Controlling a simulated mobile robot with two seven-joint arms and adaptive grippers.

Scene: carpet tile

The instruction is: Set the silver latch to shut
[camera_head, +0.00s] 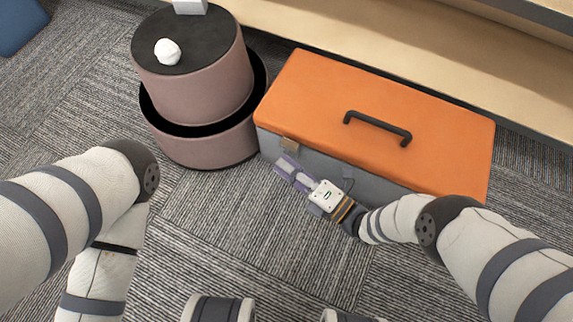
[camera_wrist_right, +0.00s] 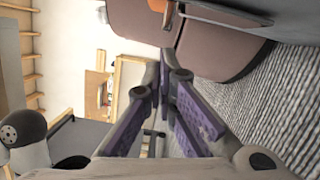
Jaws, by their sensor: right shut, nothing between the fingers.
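A box (camera_head: 370,110) with an orange lid and grey sides stands on the carpet, its lid down. A small tan-silver latch (camera_head: 290,144) sits on its front face just under the lid, near the left corner. I cannot tell the latch's setting. My right gripper (camera_head: 284,165), with purple fingers, is just in front of and below the latch, shut and empty; I cannot tell if it touches.
A round mauve two-tier stand (camera_head: 195,90) with a dark top is close to the box's left side. A white lump (camera_head: 167,52) and a white block (camera_head: 190,6) rest on it. A wooden ledge (camera_head: 350,40) runs behind. Carpet in front is clear.

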